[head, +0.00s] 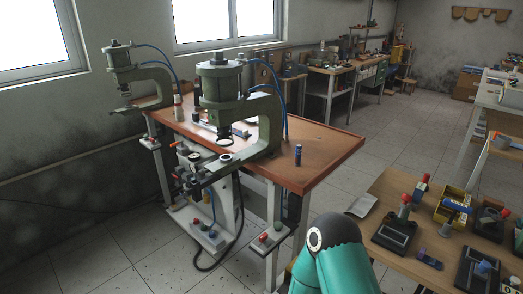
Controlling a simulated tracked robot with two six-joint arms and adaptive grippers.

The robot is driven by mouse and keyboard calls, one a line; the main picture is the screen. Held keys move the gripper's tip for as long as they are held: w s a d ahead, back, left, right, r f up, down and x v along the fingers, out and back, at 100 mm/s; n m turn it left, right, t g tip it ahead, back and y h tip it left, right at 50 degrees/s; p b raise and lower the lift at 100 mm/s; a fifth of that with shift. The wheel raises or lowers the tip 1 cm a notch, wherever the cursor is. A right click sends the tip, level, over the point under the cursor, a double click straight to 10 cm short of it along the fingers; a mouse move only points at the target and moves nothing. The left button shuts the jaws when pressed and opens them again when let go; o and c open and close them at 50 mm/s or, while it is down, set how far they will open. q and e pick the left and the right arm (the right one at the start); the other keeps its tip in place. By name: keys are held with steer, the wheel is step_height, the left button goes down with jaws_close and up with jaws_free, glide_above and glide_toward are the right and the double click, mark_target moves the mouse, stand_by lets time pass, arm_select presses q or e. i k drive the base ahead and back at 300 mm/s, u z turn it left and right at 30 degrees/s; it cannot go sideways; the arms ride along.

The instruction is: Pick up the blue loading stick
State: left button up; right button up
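A small dark blue upright cylinder (298,155), likely the blue loading stick, stands on the right part of the brown workbench top (325,150). It is right of the nearer green press and apart from it. It is small in the view, so its details are hard to tell. Neither of my grippers is in view. Only a teal arm link of mine with a dark joint cap shows at the bottom centre, below and in front of the bench.
Two green pneumatic presses (219,85) (121,62) with blue hoses stand on the bench. A wooden table (390,187) at the lower right carries black fixtures, red-knobbed parts and a yellow bin (453,206). The bench top around the blue cylinder is clear.

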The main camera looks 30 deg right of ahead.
mark_target(299, 148)
steer(key=z, duration=0.05)
steer(key=i, duration=0.9)
steer(key=z, duration=0.6)
